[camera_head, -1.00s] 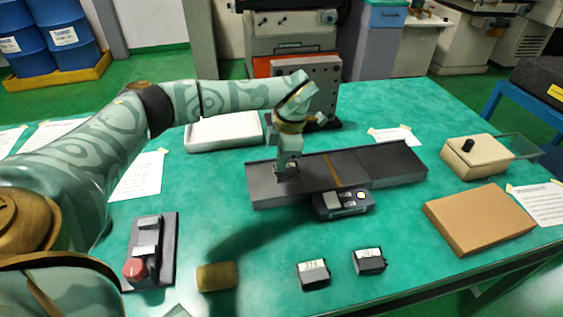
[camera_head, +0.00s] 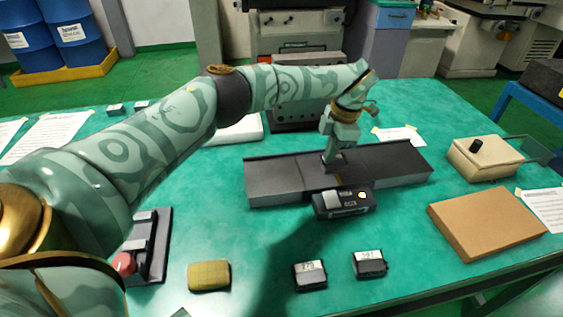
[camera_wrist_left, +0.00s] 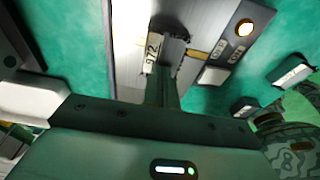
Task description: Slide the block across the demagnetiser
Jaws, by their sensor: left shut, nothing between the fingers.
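The demagnetiser (camera_head: 270,180) is a long dark grey plate on the green table. Its control box (camera_head: 343,203), with a lit orange button, is at its front edge. My left gripper (camera_head: 331,160) is shut and empty, pointing down near the plate's middle. A small dark block with a white label reading about 972 (camera_wrist_left: 153,52) is on the plate, right at the fingertips in the left wrist view. The fingers seem to touch it, not grip it. In the head view the gripper mostly hides it. The yellow cross line (camera_wrist_left: 198,54) lies beside the block. My right gripper is out of view.
Two labelled blocks (camera_head: 310,275) (camera_head: 370,264) lie in front of the plate. A yellowish pad (camera_head: 209,276) and a red-knobbed device (camera_head: 124,263) are at left. A brown box (camera_head: 487,222) and a cream box with black knob (camera_head: 482,158) are at right. A white tray (camera_head: 238,131) is behind.

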